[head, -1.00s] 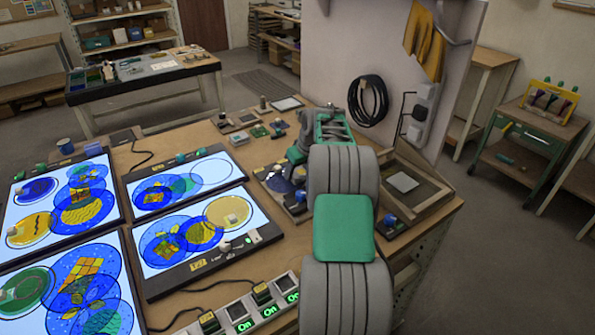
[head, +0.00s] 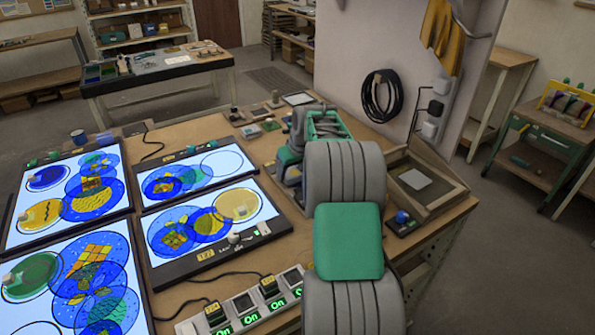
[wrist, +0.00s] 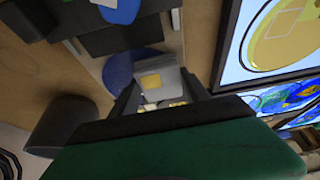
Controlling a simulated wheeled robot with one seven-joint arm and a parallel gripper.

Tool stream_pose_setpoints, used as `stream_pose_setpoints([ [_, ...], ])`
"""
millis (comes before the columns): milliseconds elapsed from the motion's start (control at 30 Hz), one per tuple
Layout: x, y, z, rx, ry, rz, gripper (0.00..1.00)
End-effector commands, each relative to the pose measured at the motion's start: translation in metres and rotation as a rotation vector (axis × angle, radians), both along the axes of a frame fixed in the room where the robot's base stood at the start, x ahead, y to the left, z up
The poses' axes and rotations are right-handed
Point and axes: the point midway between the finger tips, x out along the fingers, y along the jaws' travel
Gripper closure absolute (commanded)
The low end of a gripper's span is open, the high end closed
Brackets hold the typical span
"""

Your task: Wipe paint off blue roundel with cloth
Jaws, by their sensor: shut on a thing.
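In the wrist view, my gripper (wrist: 162,98) is shut on a pale grey piece with a yellow patch, which looks like the cloth (wrist: 168,72). A dark blue disc, which looks like the blue roundel (wrist: 117,68), lies just beyond and to the left of it, partly hidden by the cloth and a finger. I cannot tell whether the cloth touches the disc, and no paint on it can be made out. In the head view my arm hides the fingertips and the disc.
Lit panels with coloured glass discs (head: 240,201) lie left of my arm. A wooden tray (head: 445,190) with a pale square stands to its right. A switch strip (head: 242,320) and cables lie in front. Small tools and blocks (head: 250,131) sit at the back.

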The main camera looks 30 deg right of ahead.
Motion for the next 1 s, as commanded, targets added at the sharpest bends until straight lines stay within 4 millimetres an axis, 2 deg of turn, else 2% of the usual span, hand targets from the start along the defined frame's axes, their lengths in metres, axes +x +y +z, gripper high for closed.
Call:
stream_pose_setpoints([
  [100, -0.001, 0.007, -0.002, 0.001, 0.003, -0.001, 0.79],
  [233, -0.001, 0.002, -0.001, 0.002, 0.003, -0.002, 0.79],
  [1000, -0.003, -0.059, 0.001, 0.001, 0.001, -0.003, 0.79],
])
